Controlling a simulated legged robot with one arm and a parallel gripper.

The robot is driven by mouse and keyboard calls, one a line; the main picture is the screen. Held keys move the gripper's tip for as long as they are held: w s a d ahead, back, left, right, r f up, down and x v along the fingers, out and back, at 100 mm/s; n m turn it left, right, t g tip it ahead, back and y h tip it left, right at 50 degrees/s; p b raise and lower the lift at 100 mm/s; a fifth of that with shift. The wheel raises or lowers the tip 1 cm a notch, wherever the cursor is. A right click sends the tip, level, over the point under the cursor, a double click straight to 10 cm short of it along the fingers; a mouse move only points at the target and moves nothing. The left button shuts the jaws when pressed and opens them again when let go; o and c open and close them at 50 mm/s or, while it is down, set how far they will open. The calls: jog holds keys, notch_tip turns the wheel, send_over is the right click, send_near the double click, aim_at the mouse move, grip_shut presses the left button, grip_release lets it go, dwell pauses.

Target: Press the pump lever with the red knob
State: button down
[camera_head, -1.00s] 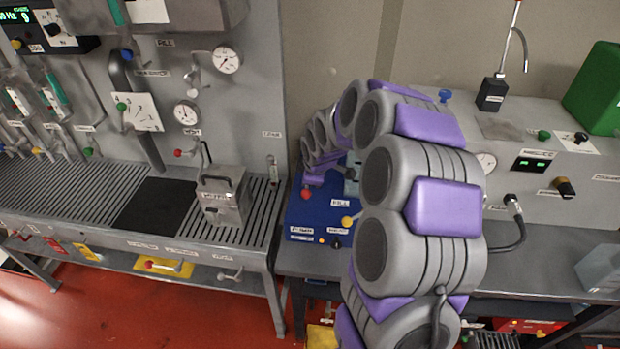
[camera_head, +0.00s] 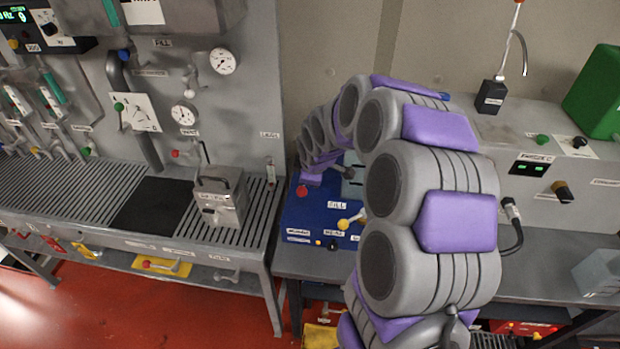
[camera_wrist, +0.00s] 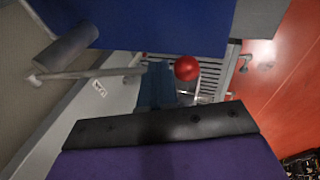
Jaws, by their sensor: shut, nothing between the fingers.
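The red knob (camera_head: 302,190) is at the left side of the blue box on the bench, just below my gripper (camera_head: 312,179) in the head view. In the wrist view, the red knob (camera_wrist: 187,68) is a round ball just beyond the dark front edge of my gripper (camera_wrist: 162,124). A pale rod (camera_wrist: 90,74) runs toward the knob from the left; its join to the knob is not clear. My gripper is shut and empty. A gap shows between it and the knob in the wrist view, but depth is hard to judge. My arm hides part of the box.
The blue box (camera_head: 300,222) also carries a yellow knob (camera_head: 343,223). A grey panel bench with a slotted top (camera_head: 75,190) and a metal canister (camera_head: 220,198) stands left. A grey console (camera_head: 560,205) stands right. Red floor lies in front.

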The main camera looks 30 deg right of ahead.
jog(key=p+v, duration=0.1)
jog(key=v, duration=1)
jog(key=shift+w+d+r, duration=0.2)
jog(key=shift+d, duration=0.05)
jog(key=shift+f, duration=0.1)
